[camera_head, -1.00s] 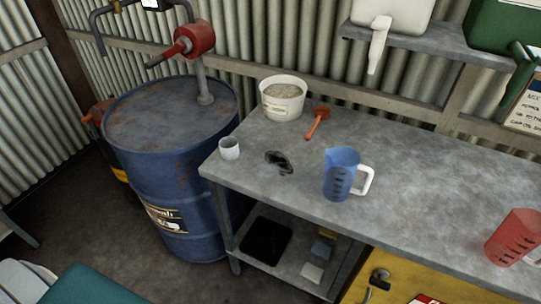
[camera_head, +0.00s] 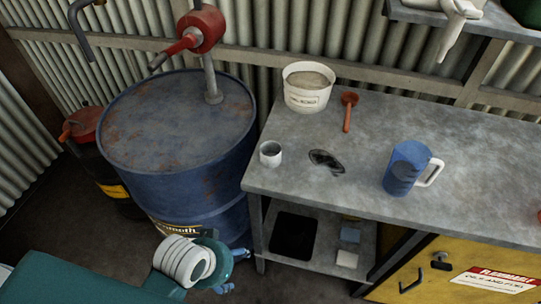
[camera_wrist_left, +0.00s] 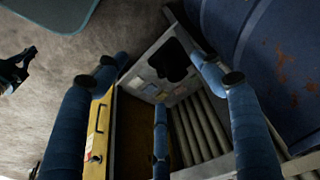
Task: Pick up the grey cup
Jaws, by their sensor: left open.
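The small light grey cup (camera_head: 271,154) stands upright on the grey workbench (camera_head: 300,183), near its left front corner, in the head view. My left gripper (camera_head: 232,271) is low in front of the blue drum, below the bench top and apart from the cup. In the left wrist view its blue fingers (camera_wrist_left: 160,85) are spread open with nothing between them. The cup does not show in the left wrist view.
A blue drum (camera_head: 180,130) stands left of the bench. A lower shelf (camera_head: 320,243) and yellow cabinet (camera_head: 440,274) are underneath.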

